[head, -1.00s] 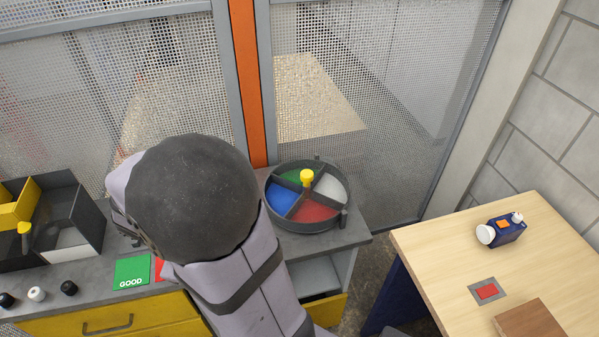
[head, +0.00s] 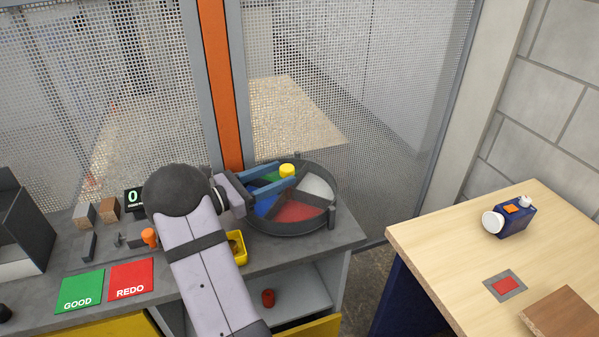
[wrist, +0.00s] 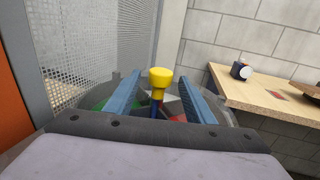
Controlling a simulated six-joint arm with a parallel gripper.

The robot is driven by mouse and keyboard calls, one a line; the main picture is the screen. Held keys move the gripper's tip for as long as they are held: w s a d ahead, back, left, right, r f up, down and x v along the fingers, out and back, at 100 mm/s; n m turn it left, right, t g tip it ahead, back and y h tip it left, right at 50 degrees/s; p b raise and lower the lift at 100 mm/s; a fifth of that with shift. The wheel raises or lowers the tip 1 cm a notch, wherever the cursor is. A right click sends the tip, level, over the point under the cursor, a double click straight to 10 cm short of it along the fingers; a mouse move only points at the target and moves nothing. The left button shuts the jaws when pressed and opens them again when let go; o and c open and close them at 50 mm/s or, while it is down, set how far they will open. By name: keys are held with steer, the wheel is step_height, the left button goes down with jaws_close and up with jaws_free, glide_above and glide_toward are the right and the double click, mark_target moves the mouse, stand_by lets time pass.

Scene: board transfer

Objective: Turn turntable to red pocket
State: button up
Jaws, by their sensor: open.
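The turntable (head: 325,215) is a round dark tray on the grey bench, split by dark dividers into coloured pockets. The red pocket (head: 298,211) faces the front, white is at the right, green at the back, and blue at the left, partly covered by my gripper. A yellow knob (head: 287,170) stands at its centre; it also shows in the wrist view (wrist: 160,78). My gripper (head: 283,177) is open with blue fingers reaching over the turntable from the left. In the wrist view the knob stands between the fingers, with a gap on either side; contact is not visible.
Green GOOD (head: 82,291) and red REDO (head: 131,279) pads lie on the bench at left. A yellow bin (head: 237,247) sits beside my arm near the turntable. A mesh fence stands behind. A wooden table (head: 440,250) at right holds a blue device (head: 510,218).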

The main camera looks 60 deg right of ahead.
mark_target(300, 177)
steer(key=shift+r, duration=0.1)
steer(key=shift+p+x, duration=0.85)
steer(key=shift+x, duration=2.75)
jaws_close()
